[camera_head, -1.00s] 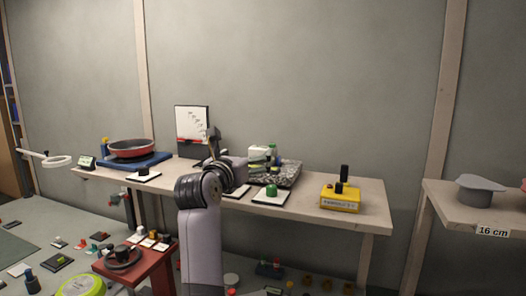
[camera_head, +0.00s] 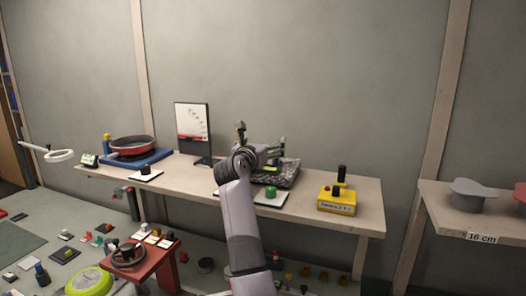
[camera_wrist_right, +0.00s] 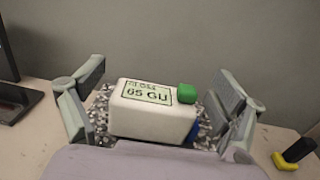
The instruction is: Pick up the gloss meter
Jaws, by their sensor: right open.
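The gloss meter is a white box with a "65 GU" display and a green button (camera_wrist_right: 150,112). It fills the middle of the right wrist view, on a speckled grey pad. My right gripper (camera_wrist_right: 160,88) is open, with one finger on each side of the meter and visible gaps between. In the head view my right gripper (camera_head: 262,146) is over the pad (camera_head: 288,176), and my arm and gripper mostly hide the meter there. My left gripper is not in view.
The bench (camera_head: 365,205) also holds a red pan (camera_head: 132,147) on a blue base, a stand with a chart (camera_head: 192,122), a green button on a white plate (camera_head: 270,193) and a yellow box (camera_head: 337,203). A side table (camera_head: 440,200) stands right.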

